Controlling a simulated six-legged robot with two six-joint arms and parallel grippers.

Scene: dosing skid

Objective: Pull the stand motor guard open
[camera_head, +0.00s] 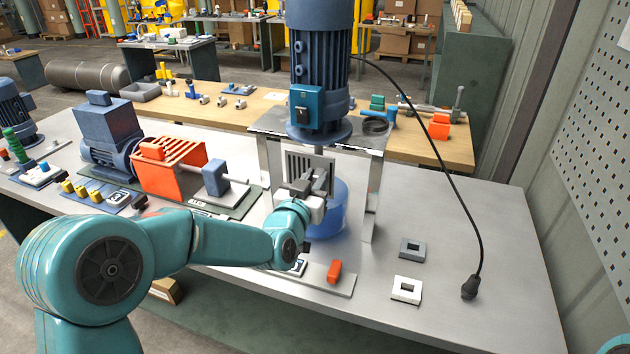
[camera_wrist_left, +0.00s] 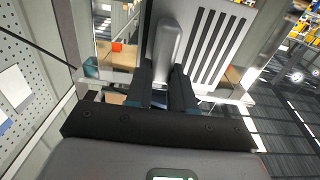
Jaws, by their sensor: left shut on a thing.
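The stand motor guard (camera_head: 299,163) is a light grey slotted panel under the top plate of the motor stand (camera_head: 373,190). In the left wrist view the guard (camera_wrist_left: 222,42) fills the upper middle, with a grey bar handle (camera_wrist_left: 171,42) standing off its face. My left gripper (camera_head: 318,184) is at the front of the guard; in the wrist view its fingers (camera_wrist_left: 166,88) are closed on the handle. The gripper hides part of the guard. I cannot tell how far the guard stands open. My right gripper is out of view.
A large blue motor (camera_head: 321,65) stands on the stand, above a blue container (camera_head: 330,215). A black cable (camera_head: 455,190) hangs to a plug on the right. An orange slotted guard (camera_head: 170,172) is left.

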